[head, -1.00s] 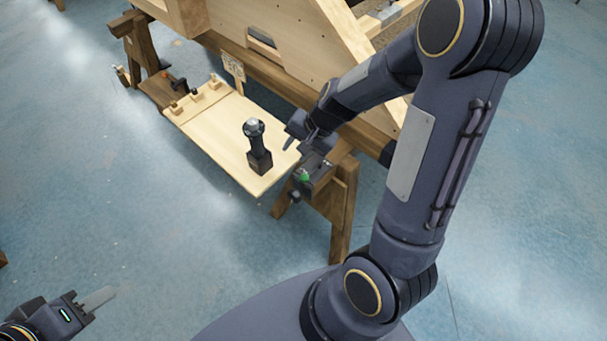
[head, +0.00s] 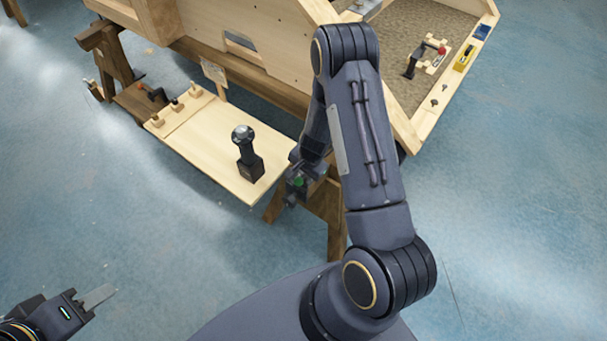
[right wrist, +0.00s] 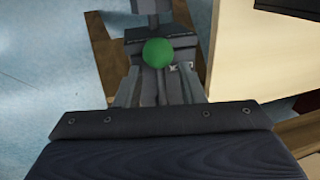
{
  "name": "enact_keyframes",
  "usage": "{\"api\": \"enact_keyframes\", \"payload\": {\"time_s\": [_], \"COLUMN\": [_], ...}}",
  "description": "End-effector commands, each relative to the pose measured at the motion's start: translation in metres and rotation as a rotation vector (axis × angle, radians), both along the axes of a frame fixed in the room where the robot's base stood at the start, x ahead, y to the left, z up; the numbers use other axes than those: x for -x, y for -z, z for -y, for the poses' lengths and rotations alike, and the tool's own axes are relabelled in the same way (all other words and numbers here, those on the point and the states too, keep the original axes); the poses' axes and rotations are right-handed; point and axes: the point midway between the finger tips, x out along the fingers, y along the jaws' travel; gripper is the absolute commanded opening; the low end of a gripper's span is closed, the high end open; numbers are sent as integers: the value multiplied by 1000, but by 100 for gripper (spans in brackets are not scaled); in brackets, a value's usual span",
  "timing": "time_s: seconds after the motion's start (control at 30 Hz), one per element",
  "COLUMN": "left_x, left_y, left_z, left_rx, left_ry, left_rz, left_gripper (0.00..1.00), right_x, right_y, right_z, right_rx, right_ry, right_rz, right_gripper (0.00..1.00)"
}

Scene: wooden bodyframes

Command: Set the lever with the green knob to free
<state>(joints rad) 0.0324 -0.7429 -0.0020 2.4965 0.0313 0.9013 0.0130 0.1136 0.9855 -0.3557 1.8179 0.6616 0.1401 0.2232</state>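The green knob (head: 299,181) shows in the head view beside the right end of the wooden board, low by the trestle. My right gripper (head: 301,174) is right at it, and my own arm hides part of that area. In the right wrist view the green knob (right wrist: 158,52) lies between and just beyond the fingertips of my right gripper (right wrist: 158,75). The fingers stand apart with gaps either side of the knob. A grey mount is behind the knob; its markings are unreadable. My left gripper (head: 98,298) is far off at lower left, empty; its opening is unclear.
A black stick with a round top (head: 244,135) stands on the wooden board (head: 205,140), close to my right gripper. A red-knobbed lever (head: 441,50) is inside the wooden frame (head: 235,25). Trestle legs (head: 338,225) stand below. The blue floor around is clear.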

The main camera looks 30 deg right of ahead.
Motion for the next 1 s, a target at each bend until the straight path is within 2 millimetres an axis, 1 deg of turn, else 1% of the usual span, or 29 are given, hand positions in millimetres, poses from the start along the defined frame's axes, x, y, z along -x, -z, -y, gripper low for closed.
{"api": "enact_keyframes", "payload": {"time_s": [0.1, 0.3, 0.33, 0.6, 0.9, 1.0], "left_x": [0, 0, 0, 0, 0, 0], "left_y": [0, 0, 0, 0, 0, 2], "left_z": [0, 0, 0, 0, 0, 0], "left_rx": [0, 0, 0, 0, 0, 0], "left_ry": [0, 0, 0, 0, 0, 0], "left_rz": [0, 0, 0, 0, 0, 0], "left_gripper": [36, 36, 36, 36, 36, 36], "right_x": [-1, -1, -1, -1, 0, 2], "right_y": [5, 5, 5, 5, 5, 6], "right_z": [-1, -1, 0, -1, -3, 0], "right_rx": [-1, 0, 0, -1, -6, -8], "right_ry": [0, 0, 0, 0, -3, -8], "right_rz": [0, 1, 1, 1, -3, -4], "right_gripper": [36, 36, 34, 0, 0, 0]}}
